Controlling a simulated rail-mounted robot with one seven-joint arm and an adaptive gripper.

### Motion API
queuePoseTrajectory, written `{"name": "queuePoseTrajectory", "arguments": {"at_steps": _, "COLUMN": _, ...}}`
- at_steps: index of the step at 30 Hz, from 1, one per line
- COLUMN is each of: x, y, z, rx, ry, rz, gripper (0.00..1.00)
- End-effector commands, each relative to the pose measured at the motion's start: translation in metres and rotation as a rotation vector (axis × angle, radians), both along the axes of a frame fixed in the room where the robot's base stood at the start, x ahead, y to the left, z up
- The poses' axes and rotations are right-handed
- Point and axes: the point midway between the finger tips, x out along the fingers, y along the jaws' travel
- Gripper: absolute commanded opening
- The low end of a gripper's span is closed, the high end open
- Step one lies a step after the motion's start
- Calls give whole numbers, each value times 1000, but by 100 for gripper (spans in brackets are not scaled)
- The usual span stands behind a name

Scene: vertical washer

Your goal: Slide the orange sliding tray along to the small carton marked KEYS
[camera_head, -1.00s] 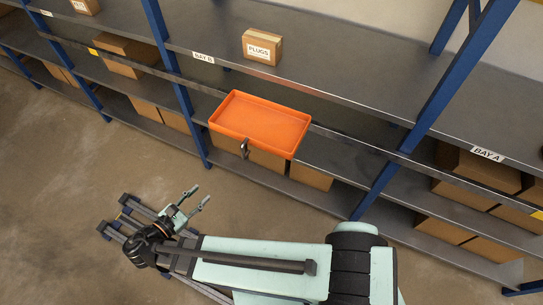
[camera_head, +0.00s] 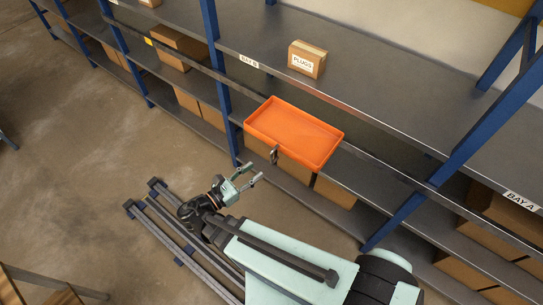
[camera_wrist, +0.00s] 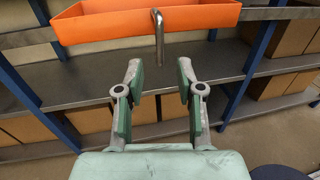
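The orange sliding tray (camera_head: 294,133) hangs on a rail along the shelf front, in the bay below the carton marked PLUGS. A grey metal handle (camera_head: 274,156) hangs from its near side. In the wrist view the tray (camera_wrist: 150,20) is at the top and its handle (camera_wrist: 158,35) hangs down just beyond the gap between my fingers. My gripper (camera_head: 256,174) is open and empty, a little in front of and below the handle; in the wrist view its two fingers (camera_wrist: 157,85) stand apart. The carton marked KEYS cannot be made out.
The carton marked PLUGS (camera_head: 307,59) sits on the upper shelf above the tray. The rail (camera_head: 385,176) runs along the shelf front past blue uprights (camera_head: 217,80). Labels BAY B (camera_head: 249,61) and BAY A (camera_head: 522,201) mark the shelf edge. Brown boxes fill the lower shelves.

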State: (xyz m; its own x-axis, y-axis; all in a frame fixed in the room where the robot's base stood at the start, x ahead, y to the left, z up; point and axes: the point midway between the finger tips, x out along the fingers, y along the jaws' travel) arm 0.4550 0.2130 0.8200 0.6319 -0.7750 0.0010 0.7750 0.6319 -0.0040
Motion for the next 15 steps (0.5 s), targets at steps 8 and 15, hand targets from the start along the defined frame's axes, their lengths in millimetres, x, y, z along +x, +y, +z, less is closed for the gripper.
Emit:
{"name": "queuePoseTrajectory", "arguments": {"at_steps": 8, "x": 30, "y": -38, "z": 2, "rx": -1, "ry": 1, "rz": -3, "gripper": 37}}
{"name": "queuePoseTrajectory", "arguments": {"at_steps": 15, "x": 48, "y": -59, "z": 1, "rx": 1, "ry": -1, "rz": -1, "gripper": 37}}
